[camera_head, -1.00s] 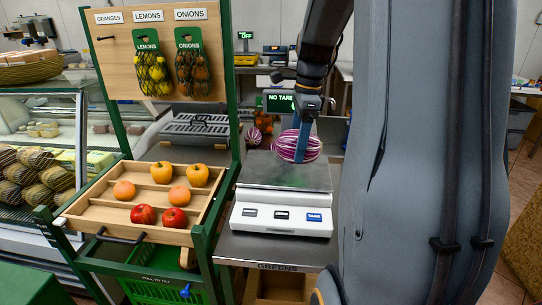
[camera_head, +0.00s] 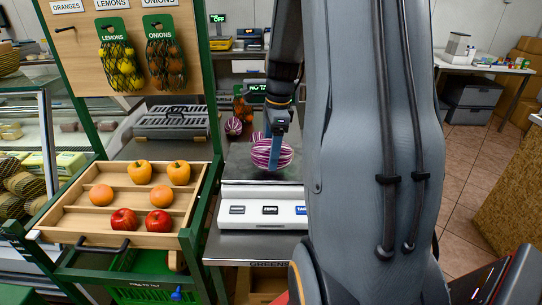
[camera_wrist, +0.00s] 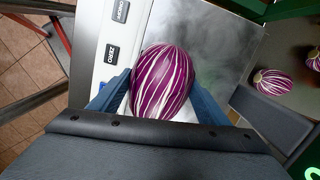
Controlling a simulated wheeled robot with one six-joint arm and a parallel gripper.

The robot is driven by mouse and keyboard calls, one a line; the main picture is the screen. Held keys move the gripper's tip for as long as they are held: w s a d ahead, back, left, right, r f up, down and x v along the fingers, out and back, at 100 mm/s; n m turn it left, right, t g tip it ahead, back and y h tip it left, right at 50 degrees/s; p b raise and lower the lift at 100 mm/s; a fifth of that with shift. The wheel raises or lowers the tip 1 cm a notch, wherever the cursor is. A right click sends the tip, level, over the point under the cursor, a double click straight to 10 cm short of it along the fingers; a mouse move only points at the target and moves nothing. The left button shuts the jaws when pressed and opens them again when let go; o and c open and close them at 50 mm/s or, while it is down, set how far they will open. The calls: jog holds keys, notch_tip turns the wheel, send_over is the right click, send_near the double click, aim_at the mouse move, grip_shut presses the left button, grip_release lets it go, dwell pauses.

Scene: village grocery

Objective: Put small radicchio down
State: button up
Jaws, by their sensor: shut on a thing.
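A purple-and-white striped radicchio (camera_head: 268,154) is between the blue fingers of my gripper (camera_head: 276,150), over the scale's metal plate. In the wrist view the radicchio (camera_wrist: 163,82) fills the space between both fingers (camera_wrist: 160,100), which are shut on it. The scale (camera_head: 262,206) has a white front with several buttons and a steel plate (camera_wrist: 225,45). I cannot tell whether the radicchio touches the plate. Two more radicchios (camera_wrist: 272,82) lie beyond the scale on the counter; one also shows in the head view (camera_head: 233,126).
A sloped wooden tray (camera_head: 75,222) with peppers, oranges and apples stands left of the scale, in a green frame below hanging bags of lemons (camera_head: 120,68) and onions (camera_head: 165,66). A grey metal device (camera_head: 172,124) sits behind. My arm covers the counter's right side.

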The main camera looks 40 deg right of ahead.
jog(key=shift+f, duration=1.15)
jog(key=shift+f, duration=0.1)
jog(key=o, duration=1.3)
